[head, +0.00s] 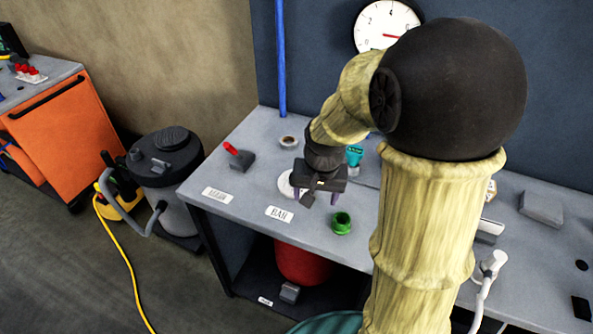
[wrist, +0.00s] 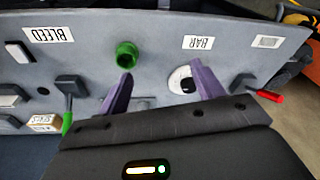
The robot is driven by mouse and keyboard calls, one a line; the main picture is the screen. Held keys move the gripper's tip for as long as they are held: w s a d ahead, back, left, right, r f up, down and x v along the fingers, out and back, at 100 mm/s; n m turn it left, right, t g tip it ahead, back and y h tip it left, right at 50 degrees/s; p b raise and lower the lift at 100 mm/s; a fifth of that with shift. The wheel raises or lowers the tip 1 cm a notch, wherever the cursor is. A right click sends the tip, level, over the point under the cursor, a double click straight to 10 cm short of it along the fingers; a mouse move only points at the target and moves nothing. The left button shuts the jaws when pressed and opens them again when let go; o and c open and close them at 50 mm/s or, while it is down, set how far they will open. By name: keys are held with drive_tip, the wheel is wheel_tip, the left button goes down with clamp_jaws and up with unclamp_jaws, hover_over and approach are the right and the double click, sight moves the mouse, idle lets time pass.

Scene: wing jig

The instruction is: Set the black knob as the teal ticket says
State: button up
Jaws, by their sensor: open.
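The black knob (wrist: 186,84) shows in the wrist view as a dark centre on a white round dial (wrist: 174,80), between my finger tips and nearer the right one. In the head view the white dial (head: 285,184) is partly hidden behind my gripper (head: 315,198); the knob's setting cannot be read. My gripper also shows in the wrist view (wrist: 160,69); its purple fingers are spread and empty, above the bench. The teal ticket (head: 354,155) stands behind my gripper in the head view; its writing is too small to read.
A green cup-like part (head: 341,223) and a BAR label (head: 279,214) lie close to my gripper. A red-handled lever (head: 238,155) stands left. A round gauge (head: 376,37) hangs on the back wall. A green-handled lever (wrist: 68,105) shows in the wrist view.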

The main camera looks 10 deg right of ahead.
drive_tip(key=w+r+m+p, duration=0.2)
drive_tip(key=w+m, duration=0.3)
drive_tip(key=w, duration=0.4)
drive_tip(key=w+r+m+g+p, duration=0.1)
drive_tip(key=w+m, duration=0.4)
drive_tip(key=w, duration=0.5)
drive_tip(key=shift+w+r+p, duration=0.25)
drive_tip(key=shift+r+p, duration=0.1)
drive_tip(key=shift+p, duration=0.1)
drive_tip(key=shift+d+f+g, duration=0.1)
drive_tip(key=shift+g, duration=0.2)
drive_tip(key=f+p, duration=0.1)
drive_tip(key=f, duration=0.4)
drive_tip(key=f+p, duration=0.1)
drive_tip(key=f, duration=0.5)
drive_tip(key=w+f+p, duration=0.1)
drive_tip(key=f+p, duration=0.1)
drive_tip(key=f, duration=0.4)
drive_tip(key=shift+f, duration=0.1)
drive_tip(key=c, duration=1)
